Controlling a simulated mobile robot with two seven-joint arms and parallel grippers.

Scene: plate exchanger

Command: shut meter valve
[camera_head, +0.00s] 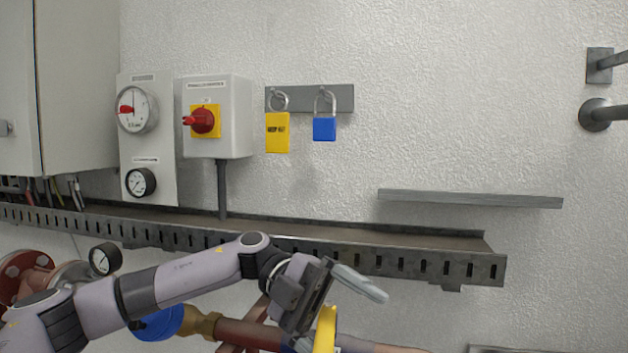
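My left gripper (338,306) is low in the middle of the head view, in front of the pipework. One pale grey finger reaches out from the upper end of its palm, and the other finger is mostly hidden at the lower end. The fingers look spread apart. A yellow handle (326,332) stands between them, cut off by the lower picture edge. I cannot tell whether the gripper touches it, or whether it is the meter valve's handle. A reddish pipe (248,334) with a brass fitting (203,323) runs behind the arm. My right gripper is not in view.
A slotted cable tray (400,263) crosses the wall just above my arm. Above it are a gauge panel (150,180), a red-knobbed switch box (232,120), a yellow tag (277,133) and a blue padlock (324,129). A narrow shelf (470,199) is at right.

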